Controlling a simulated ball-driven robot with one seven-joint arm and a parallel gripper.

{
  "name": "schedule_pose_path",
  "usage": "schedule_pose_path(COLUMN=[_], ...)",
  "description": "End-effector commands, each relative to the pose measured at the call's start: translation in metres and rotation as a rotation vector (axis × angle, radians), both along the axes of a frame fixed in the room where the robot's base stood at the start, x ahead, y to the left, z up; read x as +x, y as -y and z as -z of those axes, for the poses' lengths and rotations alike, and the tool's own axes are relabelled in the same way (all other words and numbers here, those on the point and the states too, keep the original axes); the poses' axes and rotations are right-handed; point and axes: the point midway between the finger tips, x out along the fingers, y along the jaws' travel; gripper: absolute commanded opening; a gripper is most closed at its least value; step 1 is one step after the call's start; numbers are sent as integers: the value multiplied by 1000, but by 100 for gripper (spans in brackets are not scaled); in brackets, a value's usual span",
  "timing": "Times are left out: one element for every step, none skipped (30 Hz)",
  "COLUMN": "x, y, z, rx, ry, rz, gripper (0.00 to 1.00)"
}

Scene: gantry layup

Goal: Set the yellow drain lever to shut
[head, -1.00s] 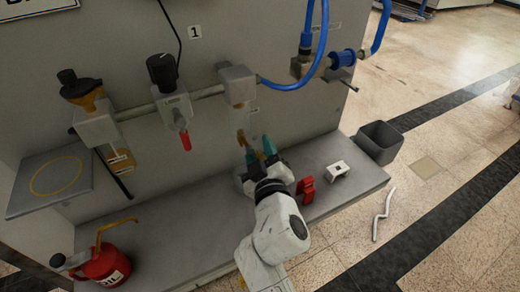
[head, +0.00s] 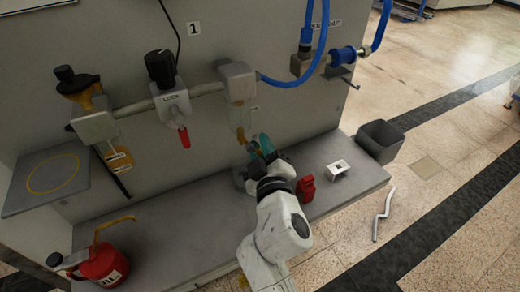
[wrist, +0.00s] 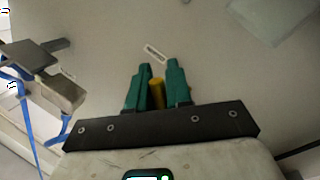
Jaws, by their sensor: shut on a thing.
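The yellow drain lever (wrist: 157,94) shows between the two teal fingers of my gripper (wrist: 158,72) in the wrist view. The fingers are shut on it, one on each side. In the head view my gripper (head: 259,146) is low in front of the panel, below the grey block with a clear bowl (head: 238,92). A yellowish part (head: 241,135) shows at the foot of that bowl, just left of the fingers. The fingers hide most of the lever there, so its exact angle cannot be told.
A red-handled valve (head: 184,137) and a black-knobbed regulator (head: 161,68) are to the left on the panel. A red oil can (head: 104,266), a red object (head: 306,189) and a white block (head: 339,171) stand on the shelf. A grey bin (head: 379,141) is at right.

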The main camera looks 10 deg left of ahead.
Motion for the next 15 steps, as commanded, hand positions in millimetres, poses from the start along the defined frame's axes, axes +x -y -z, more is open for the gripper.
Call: schedule_pose_path(x=[1,1,2,2,3,3,4,4,4,4,5,5,5,6,6], y=[2,2,3,4,4,5,6,6,7,7,7,8,8,9,9], z=[1,0,-1,-2,-3,-5,-6,-8,-9,-11,-12,-14,-15,-17,-18], rx=[-26,-46,-74,-94,-116,-147,-170,-192,-223,-248,-271,-301,-323,-345,-374], ry=[20,34,52,66,82,102,117,133,153,170,185,205,220,235,254], rz=[1,2,2,1,2,2,1,2,2,2,1,2,2,1,2], gripper=[0,0,0,0,0,0,0,0,0,0,0,0,0,0,0])
